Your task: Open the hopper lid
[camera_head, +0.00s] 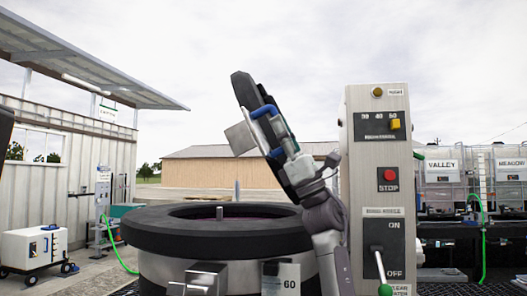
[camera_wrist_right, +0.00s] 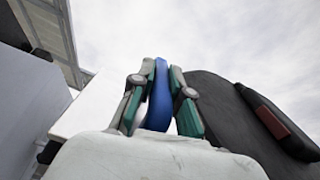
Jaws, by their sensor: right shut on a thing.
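The hopper (camera_head: 215,235) is a round steel drum with a wide black rim, and its middle opening is uncovered. The dark lid (camera_head: 243,88) stands steeply tilted above the rim's right side, seen nearly edge-on, with blue parts (camera_head: 265,111) on it. In the right wrist view the dark lid (camera_wrist_right: 225,105) fills the right side. My right gripper (camera_wrist_right: 158,88) is shut on a blue handle (camera_wrist_right: 158,105), its green-padded fingers on both sides. In the head view, my right arm hides part of the lid. My left gripper is not in view.
A steel control post (camera_head: 375,170) with a red stop button and green-tipped lever stands close to the right of my right arm. A white wheeled unit (camera_head: 35,248) is at the left. Labelled tanks (camera_head: 440,185) stand at the far right.

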